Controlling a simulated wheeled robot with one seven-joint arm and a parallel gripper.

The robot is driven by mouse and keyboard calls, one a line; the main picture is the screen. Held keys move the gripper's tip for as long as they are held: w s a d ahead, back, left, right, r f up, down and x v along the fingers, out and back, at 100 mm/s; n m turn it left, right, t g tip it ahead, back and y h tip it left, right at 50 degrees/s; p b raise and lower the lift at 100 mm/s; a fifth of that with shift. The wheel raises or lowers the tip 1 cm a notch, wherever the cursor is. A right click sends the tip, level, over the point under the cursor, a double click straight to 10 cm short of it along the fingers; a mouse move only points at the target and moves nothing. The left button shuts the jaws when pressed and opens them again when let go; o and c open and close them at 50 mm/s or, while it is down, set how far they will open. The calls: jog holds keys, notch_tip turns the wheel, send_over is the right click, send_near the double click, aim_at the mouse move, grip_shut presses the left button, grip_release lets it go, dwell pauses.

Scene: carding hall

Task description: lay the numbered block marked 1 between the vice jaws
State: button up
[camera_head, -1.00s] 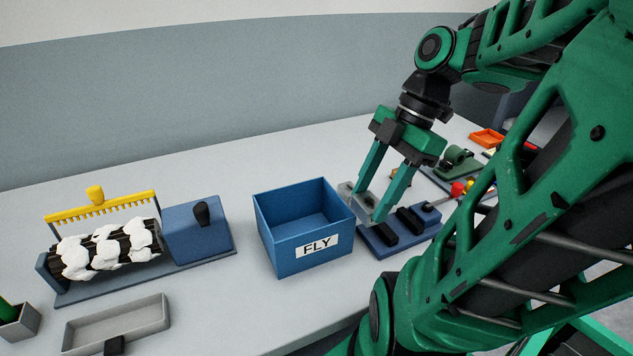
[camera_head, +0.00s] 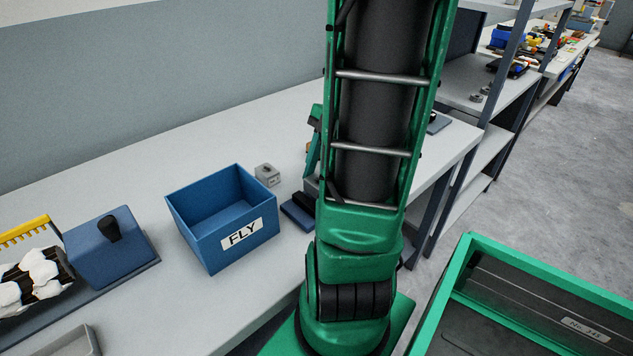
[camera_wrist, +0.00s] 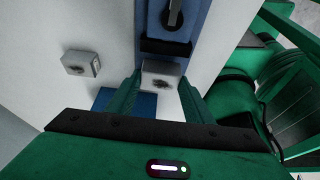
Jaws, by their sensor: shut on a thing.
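In the wrist view my gripper (camera_wrist: 161,78) is shut on a pale grey block (camera_wrist: 153,68), one finger on each side. The block has a dark mark on top that I cannot read. It is over the blue vice base (camera_wrist: 130,104), close to a dark vice jaw (camera_wrist: 168,47); I cannot tell whether it touches or rests. The other jaw is not clear in this view. In the head view my arm hides the gripper's tips and the held block; only part of the vice (camera_head: 297,212) shows.
A second grey block (camera_wrist: 77,64) with dark marks lies on the table beside the vice; the head view shows it (camera_head: 267,174) by the blue FLY box (camera_head: 190,222). A blue-based carding device (camera_head: 110,250) stands to the left. Shelves (camera_head: 490,110) stand at the right.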

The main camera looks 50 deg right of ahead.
jog(key=shift+f, duration=1.1)
jog(key=o, duration=1.5)
jog(key=shift+f, duration=0.1)
jog(key=v, duration=1.2)
jog(key=shift+s+a, duration=0.1)
